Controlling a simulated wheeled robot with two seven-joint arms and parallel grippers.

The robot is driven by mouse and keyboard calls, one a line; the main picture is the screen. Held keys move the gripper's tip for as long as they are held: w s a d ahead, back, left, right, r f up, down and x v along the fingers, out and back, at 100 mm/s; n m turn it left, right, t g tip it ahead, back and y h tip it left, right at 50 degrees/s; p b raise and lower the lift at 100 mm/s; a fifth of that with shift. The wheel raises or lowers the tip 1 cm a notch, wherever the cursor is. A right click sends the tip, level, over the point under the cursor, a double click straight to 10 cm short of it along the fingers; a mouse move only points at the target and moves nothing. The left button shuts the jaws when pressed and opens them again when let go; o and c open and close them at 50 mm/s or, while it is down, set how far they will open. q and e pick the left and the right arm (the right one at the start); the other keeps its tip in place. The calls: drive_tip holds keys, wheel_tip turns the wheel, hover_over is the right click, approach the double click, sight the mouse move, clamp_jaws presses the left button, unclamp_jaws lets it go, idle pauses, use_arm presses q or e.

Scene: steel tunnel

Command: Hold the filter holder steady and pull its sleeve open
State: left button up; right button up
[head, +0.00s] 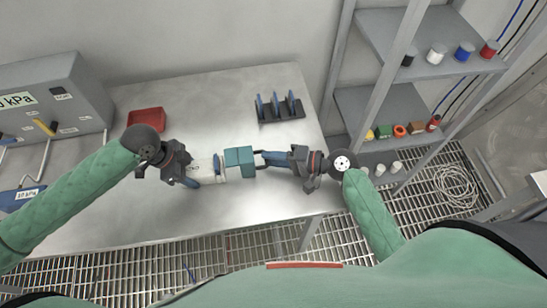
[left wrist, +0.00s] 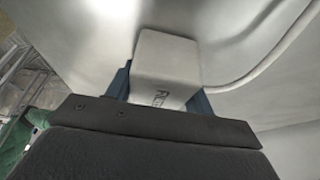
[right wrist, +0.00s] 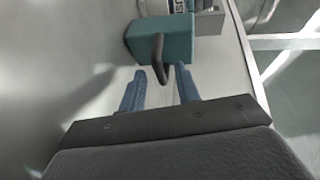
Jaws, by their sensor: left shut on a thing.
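The filter holder is a white block (head: 205,168) above the steel table. A teal sleeve (head: 239,161) sits at its right end, with a dark handle (right wrist: 160,58) facing my right gripper. My left gripper (head: 196,171) is shut on the white block, which fills the space between its blue fingers in the left wrist view (left wrist: 165,65). Part of a printed label shows there. My right gripper (head: 268,158) is at the sleeve's right side. In the right wrist view its blue fingers (right wrist: 161,88) stand apart, with the handle's near end between their tips and gaps beside it.
A dark rack with blue upright pieces (head: 280,106) and a red tray (head: 146,120) stand at the back of the table (head: 210,105). A grey gauge box (head: 60,95) is at left. Shelving (head: 385,102) with several small coloured items stands close on the right.

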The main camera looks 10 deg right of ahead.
drive_tip(key=shift+d, duration=0.1)
drive_tip(key=v, duration=1.1)
drive_tip(key=shift+s+d, duration=0.25)
drive_tip(key=shift+d, duration=0.1)
use_arm(q)
drive_tip(key=o, duration=1.2)
drive_tip(key=shift+c, duration=0.2)
